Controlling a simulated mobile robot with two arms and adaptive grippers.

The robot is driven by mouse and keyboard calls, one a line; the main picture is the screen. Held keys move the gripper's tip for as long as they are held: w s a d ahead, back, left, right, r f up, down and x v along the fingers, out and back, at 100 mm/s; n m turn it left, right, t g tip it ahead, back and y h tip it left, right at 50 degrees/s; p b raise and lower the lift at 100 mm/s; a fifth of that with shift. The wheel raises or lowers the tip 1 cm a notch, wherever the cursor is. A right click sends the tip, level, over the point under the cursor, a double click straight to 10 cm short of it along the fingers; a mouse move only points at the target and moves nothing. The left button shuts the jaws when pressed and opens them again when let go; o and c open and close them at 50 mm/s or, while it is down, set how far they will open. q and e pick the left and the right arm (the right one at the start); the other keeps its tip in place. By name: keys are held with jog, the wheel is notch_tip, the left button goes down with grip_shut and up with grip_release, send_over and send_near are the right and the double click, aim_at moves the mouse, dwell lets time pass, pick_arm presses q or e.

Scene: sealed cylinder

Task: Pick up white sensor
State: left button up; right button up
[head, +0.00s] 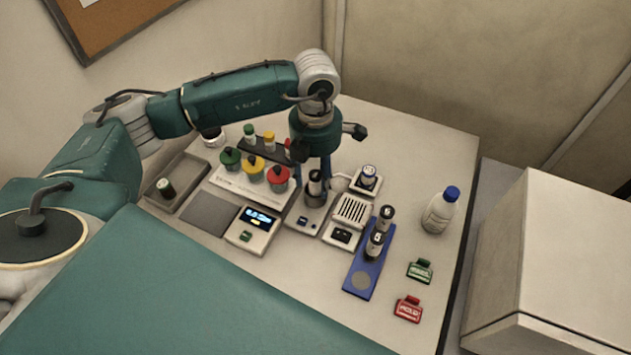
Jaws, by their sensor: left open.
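No item is clearly marked as the white sensor. White candidates are a box with a slotted top (355,209) and a small white unit (375,188) with a cable, carrying a dark-and-white vial (368,174). My left gripper (312,184) points down at the back middle of the table, left of both. It is open, with its fingers near a dark vial (316,188) on a small white device (303,221). I cannot tell whether the fingers touch that vial. My right gripper is not in view.
Red, yellow and green knobbed pots (254,168) stand left of the gripper, near a scale with a lit display (252,229). A blue strip (358,287) holds two dark vials (377,240). A blue-capped bottle (440,211) stands right.

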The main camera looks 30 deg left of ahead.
pick_arm(q)
grip_shut()
jog(key=shift+r, duration=0.15)
